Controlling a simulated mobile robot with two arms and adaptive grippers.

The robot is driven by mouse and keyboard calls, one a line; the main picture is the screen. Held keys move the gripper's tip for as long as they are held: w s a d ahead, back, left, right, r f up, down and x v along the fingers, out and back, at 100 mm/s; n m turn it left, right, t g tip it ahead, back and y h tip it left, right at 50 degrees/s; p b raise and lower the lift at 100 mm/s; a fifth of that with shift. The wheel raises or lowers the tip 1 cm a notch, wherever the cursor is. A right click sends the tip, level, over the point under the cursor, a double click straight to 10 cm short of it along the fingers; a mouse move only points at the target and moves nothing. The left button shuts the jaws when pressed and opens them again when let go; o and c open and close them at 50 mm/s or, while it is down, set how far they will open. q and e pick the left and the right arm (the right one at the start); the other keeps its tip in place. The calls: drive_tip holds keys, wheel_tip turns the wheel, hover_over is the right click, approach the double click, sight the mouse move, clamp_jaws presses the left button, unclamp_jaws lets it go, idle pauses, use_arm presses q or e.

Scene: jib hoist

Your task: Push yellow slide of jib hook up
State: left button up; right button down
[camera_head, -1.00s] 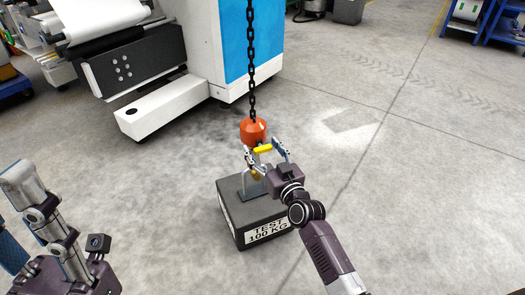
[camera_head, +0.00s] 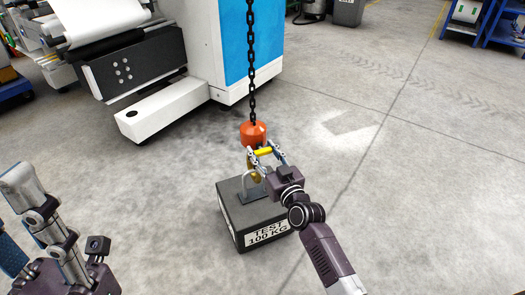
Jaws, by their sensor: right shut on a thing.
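The orange jib hook block (camera_head: 253,133) hangs on a black chain (camera_head: 251,70) near the middle of the head view. A small yellow slide (camera_head: 264,152) shows just below it. My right gripper (camera_head: 263,150) is at the slide, its fingers on either side and shut on it. The yellowish hook (camera_head: 256,173) below is partly hidden behind my gripper and sits at the handle of the dark test weight (camera_head: 250,215). My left gripper (camera_head: 50,220) is at the lower left, far from the hook; its fingertips cannot be made out clearly.
The weight is marked "TEST 100 KG" and stands on the concrete floor. A white and blue machine (camera_head: 205,50) stands behind to the left. The floor to the right is clear. Blue shelving (camera_head: 490,25) is at the far right.

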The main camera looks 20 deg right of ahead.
sight(259, 138)
wheel_tip(259, 138, up, 4)
drive_tip(key=p, duration=0.3)
drive_tip(key=shift+f, duration=0.25)
drive_tip(key=c, duration=1.3)
unclamp_jaws()
drive_tip(key=shift+o, duration=1.1)
drive_tip(key=shift+f, duration=0.15)
drive_tip(key=s+d, duration=0.1)
drive_tip(key=s, duration=1.1)
drive_tip(key=shift+d, duration=0.25)
